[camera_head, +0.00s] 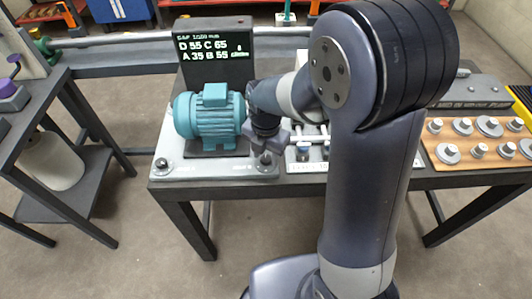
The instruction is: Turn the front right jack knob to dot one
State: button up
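A teal motor (208,116) sits on a light grey baseplate (215,170) on the table. A front left jack knob (161,164) stands at the plate's front left corner. The front right jack knob (265,158) is at the plate's front right corner, small and partly covered by my gripper. My gripper (268,150) points down over that knob. I cannot tell whether its fingers touch the knob or are closed around it. The dots around the knob are too small to read. A black display (215,50) behind the motor reads D 55, C 65, A 35, B 55.
Right of the plate is a panel with small fittings (303,152), partly behind my arm. A wooden board (475,145) with several metal discs and pegs lies at the table's right. Another bench (25,110) stands at left. Bare floor lies in front.

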aim_at(266, 158)
jog(key=shift+o, duration=0.8)
notch_tip(266, 158, up, 11)
jog(key=shift+f, duration=0.1)
notch_tip(266, 158, down, 11)
jog(key=shift+r, duration=0.15)
dwell(0.4)
jog(key=shift+m, duration=0.3)
